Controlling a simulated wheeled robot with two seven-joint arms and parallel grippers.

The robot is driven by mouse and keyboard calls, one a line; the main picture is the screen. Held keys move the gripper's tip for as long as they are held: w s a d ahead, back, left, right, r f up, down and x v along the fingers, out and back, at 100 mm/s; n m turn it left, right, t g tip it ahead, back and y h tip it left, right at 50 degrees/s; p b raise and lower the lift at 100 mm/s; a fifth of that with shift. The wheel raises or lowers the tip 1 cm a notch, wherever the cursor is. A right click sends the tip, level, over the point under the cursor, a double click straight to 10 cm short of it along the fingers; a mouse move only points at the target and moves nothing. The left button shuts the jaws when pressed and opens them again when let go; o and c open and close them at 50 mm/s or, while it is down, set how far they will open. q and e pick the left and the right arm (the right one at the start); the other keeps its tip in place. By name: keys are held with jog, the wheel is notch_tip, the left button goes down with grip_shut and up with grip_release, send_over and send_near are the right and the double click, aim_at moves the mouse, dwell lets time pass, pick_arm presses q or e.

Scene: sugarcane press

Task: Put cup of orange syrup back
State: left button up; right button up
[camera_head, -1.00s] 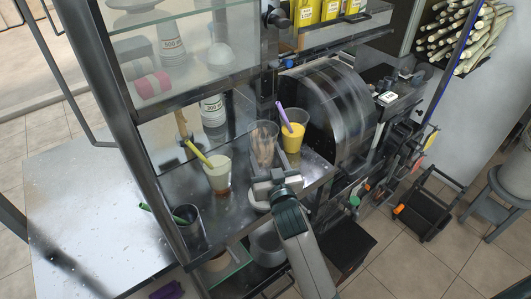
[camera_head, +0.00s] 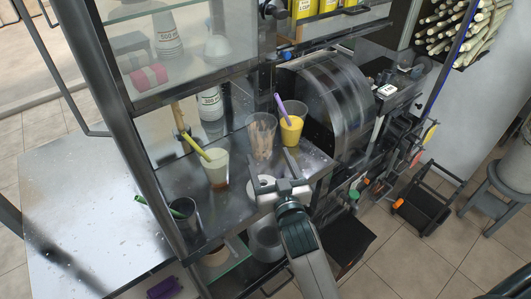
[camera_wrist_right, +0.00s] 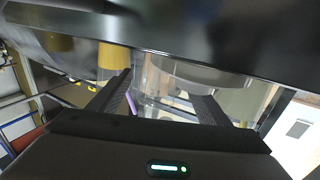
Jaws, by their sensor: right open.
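The cup of orange syrup (camera_head: 291,132) is a clear cup with yellow-orange content and a purple stick, upright on the steel counter (camera_head: 240,205) beside the press drum. My right gripper (camera_head: 272,168) is open and empty, in front of this cup and the clear cup of brown sticks (camera_head: 262,138), apparently touching neither. In the right wrist view its fingers (camera_wrist_right: 165,98) are spread, with clear cup walls beyond them. A yellow patch (camera_wrist_right: 113,55) there, near a purple stick, looks like the syrup cup. My left gripper is not in view.
A pale cup with a yellow-green stick (camera_head: 216,170) and a metal cup with a green handle (camera_head: 185,213) stand to the left. The drum (camera_head: 340,95) and glass shelf (camera_head: 165,80) crowd the counter.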

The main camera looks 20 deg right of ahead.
jog(key=s+b, duration=0.1)
jog(key=s, duration=0.5)
jog(key=shift+a, duration=0.15)
jog(key=shift+w, duration=0.1)
